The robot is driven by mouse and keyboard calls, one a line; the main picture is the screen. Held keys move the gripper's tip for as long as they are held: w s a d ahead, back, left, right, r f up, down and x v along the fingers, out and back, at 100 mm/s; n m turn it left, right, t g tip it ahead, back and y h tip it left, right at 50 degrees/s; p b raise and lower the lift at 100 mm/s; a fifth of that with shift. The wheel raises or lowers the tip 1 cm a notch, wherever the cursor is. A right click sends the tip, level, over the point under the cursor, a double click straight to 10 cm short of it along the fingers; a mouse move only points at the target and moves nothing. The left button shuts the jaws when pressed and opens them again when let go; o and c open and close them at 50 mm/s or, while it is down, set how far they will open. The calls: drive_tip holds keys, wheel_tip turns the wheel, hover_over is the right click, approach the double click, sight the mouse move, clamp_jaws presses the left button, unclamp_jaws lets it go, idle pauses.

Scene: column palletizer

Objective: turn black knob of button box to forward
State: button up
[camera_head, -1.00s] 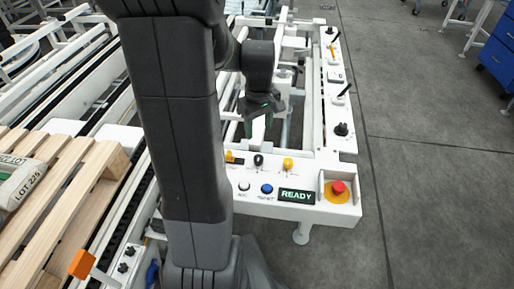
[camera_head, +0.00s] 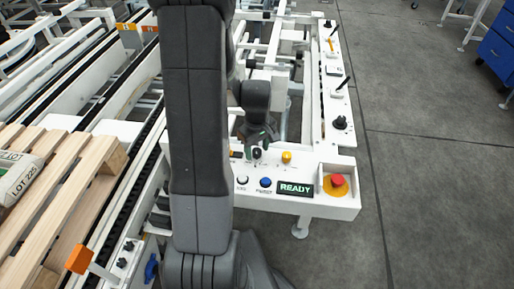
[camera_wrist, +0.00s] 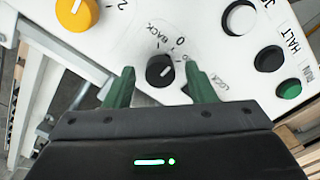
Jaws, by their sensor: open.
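The button box (camera_head: 225,198) is a white panel at the lower middle of the head view. Its black knob (camera_head: 257,153) sits on the panel's far row. My gripper (camera_head: 258,141) is right over it, pointing down. In the wrist view the black knob (camera_wrist: 160,70) lies between the green fingertips of my open gripper (camera_wrist: 160,72), with a gap on either side. A white line on the knob slants up and right. Above it the labels "BACK" and "0" are readable; a label at the right looks like "LOCK". I see no "forward" label.
A yellow knob (camera_head: 287,157) stands just right of the black one. Nearer are a white button (camera_head: 242,181), a blue button (camera_head: 265,182), the READY display (camera_head: 295,189) and a red emergency stop (camera_head: 337,181). The wrist view also shows a green button (camera_wrist: 290,88).

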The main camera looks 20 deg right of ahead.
drive_tip(key=c, duration=1)
drive_tip(key=shift+o, duration=0.2)
drive_tip(key=m+b, duration=0.1)
drive_tip(key=m, duration=0.3)
drive_tip(key=shift+m, duration=0.3)
drive_tip(key=shift+m+b, duration=0.35)
drive_tip(key=shift+m, duration=1.95)
drive_tip(key=o, duration=1)
drive_tip(key=shift+c, duration=0.2)
